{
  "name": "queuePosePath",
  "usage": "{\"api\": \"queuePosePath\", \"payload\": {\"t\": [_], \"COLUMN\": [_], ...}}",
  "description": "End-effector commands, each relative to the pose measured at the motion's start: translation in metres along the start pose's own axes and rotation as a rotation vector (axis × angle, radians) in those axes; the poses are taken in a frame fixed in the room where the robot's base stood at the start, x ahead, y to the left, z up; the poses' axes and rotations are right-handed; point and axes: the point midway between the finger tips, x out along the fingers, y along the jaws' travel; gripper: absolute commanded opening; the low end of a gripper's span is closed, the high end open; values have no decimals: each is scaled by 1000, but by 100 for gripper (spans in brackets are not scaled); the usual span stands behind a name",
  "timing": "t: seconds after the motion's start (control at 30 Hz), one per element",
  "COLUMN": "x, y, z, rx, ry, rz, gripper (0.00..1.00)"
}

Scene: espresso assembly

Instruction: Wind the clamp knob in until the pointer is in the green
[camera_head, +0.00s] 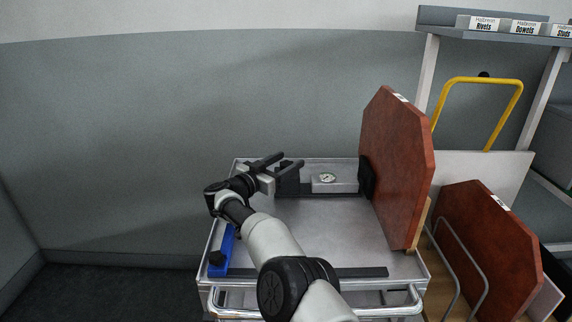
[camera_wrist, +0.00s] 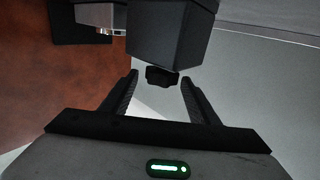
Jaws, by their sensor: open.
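The clamp's dark body (camera_head: 290,184) sits near the back of the metal cart top; it also fills the upper middle of the wrist view (camera_wrist: 172,32). Its small black knob (camera_wrist: 162,77) sticks out towards me, between the fingertips in the wrist view. The knob is hidden by my gripper in the head view. My gripper (camera_head: 292,160) is open, one finger on each side of the knob, with visible gaps (camera_wrist: 160,88). A round dial (camera_head: 327,178) sits on the clamp's grey housing; its pointer is too small to read.
A red-brown octagonal panel (camera_head: 395,165) stands upright against a black pad (camera_head: 366,178) at the cart's right. A blue bar (camera_head: 222,250) with a black knob lies along the left edge. The middle of the cart top (camera_head: 330,230) is clear.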

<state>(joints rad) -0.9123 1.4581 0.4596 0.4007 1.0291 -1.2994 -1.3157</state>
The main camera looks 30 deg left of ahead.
Motion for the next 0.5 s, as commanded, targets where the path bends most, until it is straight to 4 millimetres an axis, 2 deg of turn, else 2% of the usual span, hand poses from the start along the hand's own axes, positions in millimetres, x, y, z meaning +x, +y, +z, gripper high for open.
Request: {"api": "queuePosePath", "payload": {"t": [0.03,0.3,0.5], "x": [1,0,0], "y": [0,0,0], "z": [-12,-65,-88], "rx": [3,2,1], "ry": [1,1,0], "rz": [1,1,1], "gripper": [55,55,55]}}
